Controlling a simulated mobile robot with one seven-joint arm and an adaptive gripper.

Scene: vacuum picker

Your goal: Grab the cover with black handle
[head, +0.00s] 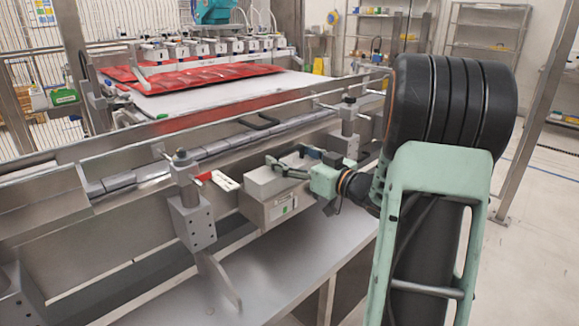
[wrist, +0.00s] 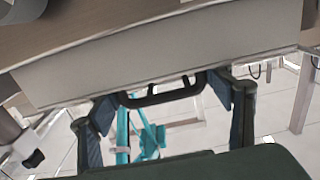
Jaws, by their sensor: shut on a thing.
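The cover shows in the wrist view as a plain grey panel (wrist: 170,55) with a black bar handle (wrist: 160,95) at its lower edge. My gripper (wrist: 163,95) has its two dark fingers at the ends of this handle, closed on it lengthwise. In the head view my gripper (head: 293,162) is at the top of a grey box-shaped part (head: 268,187) on the machine's front. The held handle is hard to make out there, partly hidden by the fingers.
Another black handle (head: 258,122) lies on the machine behind the gripper. Metal posts with clamps (head: 190,205) and (head: 348,125) stand to either side. A steel shelf (head: 255,285) lies below. Red packs (head: 200,78) lie further back.

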